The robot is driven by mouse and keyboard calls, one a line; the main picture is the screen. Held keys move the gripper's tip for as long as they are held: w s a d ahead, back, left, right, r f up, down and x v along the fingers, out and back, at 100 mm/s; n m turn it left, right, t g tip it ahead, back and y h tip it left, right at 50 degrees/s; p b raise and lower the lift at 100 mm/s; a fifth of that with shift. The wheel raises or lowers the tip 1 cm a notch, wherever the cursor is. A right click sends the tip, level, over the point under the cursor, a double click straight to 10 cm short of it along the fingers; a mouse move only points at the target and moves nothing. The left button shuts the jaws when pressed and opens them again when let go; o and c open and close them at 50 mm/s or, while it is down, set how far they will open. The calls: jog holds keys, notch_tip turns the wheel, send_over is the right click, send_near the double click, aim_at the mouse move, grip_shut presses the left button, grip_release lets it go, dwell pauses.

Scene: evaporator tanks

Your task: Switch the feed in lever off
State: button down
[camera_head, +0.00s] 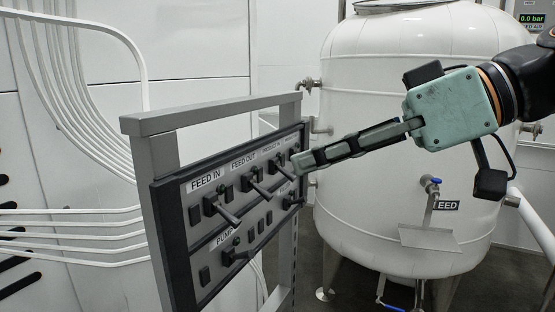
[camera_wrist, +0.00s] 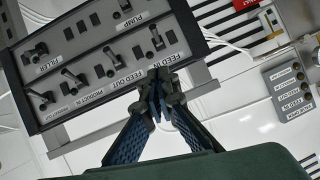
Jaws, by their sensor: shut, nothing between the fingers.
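The FEED IN lever (camera_head: 226,213) is at the left end of the upper row on the dark control panel (camera_head: 172,212). Its handle sticks out and slants down to the right in the head view. In the wrist view the panel appears upside down, with the FEED IN lever (camera_wrist: 156,40) just above its label. My gripper (camera_head: 300,164) has its fingers shut and empty. In the head view its tips overlap the panel's right end. In the wrist view the tips (camera_wrist: 160,82) are close to the FEED IN label, apart from the lever in the picture.
The FEED OUT lever (camera_head: 263,188) sits beside FEED IN, with more levers farther right. The PUMP lever (camera_head: 236,255) is below. A grey frame (camera_head: 215,112) holds the panel. A large white tank (camera_head: 400,90) stands behind my arm. White pipes (camera_head: 75,221) run along the left wall.

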jog(key=shift+v, duration=1.1)
jog(key=shift+f, duration=0.25)
jog(key=s+d+f+m+t+h, duration=0.1)
jog(key=d+f+m+h, duration=0.25)
jog(key=f, duration=0.55)
jog(key=s+d+f+m+t+h, duration=0.1)
jog(key=d+f+m+h, duration=0.3)
jog(key=f, duration=0.6)
jog(key=s+d+f+m+t+h, duration=0.1)
jog(key=d+f+m+h, duration=0.3)
jog(key=f, duration=0.5)
notch_tip(320, 180, up, 26)
jog(key=m+p, duration=0.1)
jog(key=p, duration=2.6)
jog(key=shift+a+h, duration=0.4)
jog(key=shift+h, duration=0.05)
jog(key=shift+r, duration=0.1)
